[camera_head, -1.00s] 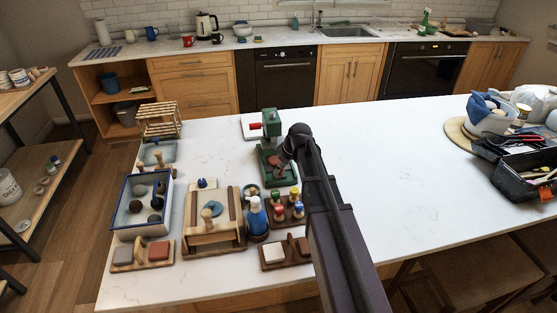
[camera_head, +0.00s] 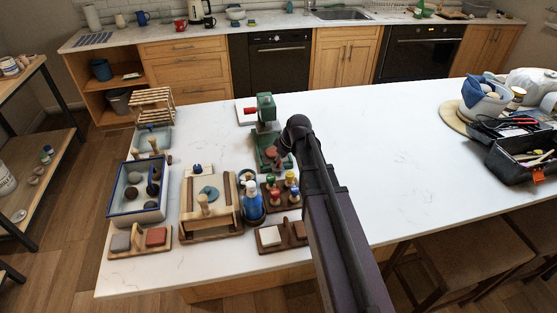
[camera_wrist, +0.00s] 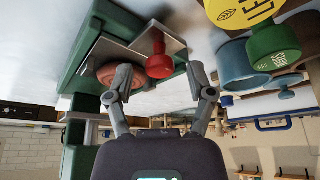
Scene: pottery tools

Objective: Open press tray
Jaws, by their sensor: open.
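The green press (camera_head: 265,108) stands at the back of the island counter in the head view, with a red knob (camera_head: 249,111) on its left. Its green base holds a reddish-brown disc (camera_head: 271,153). In the wrist view the green press (camera_wrist: 80,60) is at upper left, and the disc (camera_wrist: 125,76) lies beside a grey metal plate (camera_wrist: 170,38). A red spool-shaped knob (camera_wrist: 157,62) shows at that plate. My gripper (camera_wrist: 165,93) is open, its fingers spread, and the red knob appears beyond the gap between them. In the head view my arm hides most of the gripper.
Colored bottles (camera_head: 284,188), a blue-and-white bottle (camera_head: 252,195) and a wooden frame (camera_head: 208,210) stand near the press. A blue-rimmed tray (camera_head: 118,213) is further left. The counter right of my arm is clear up to a black toolbox (camera_head: 520,160).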

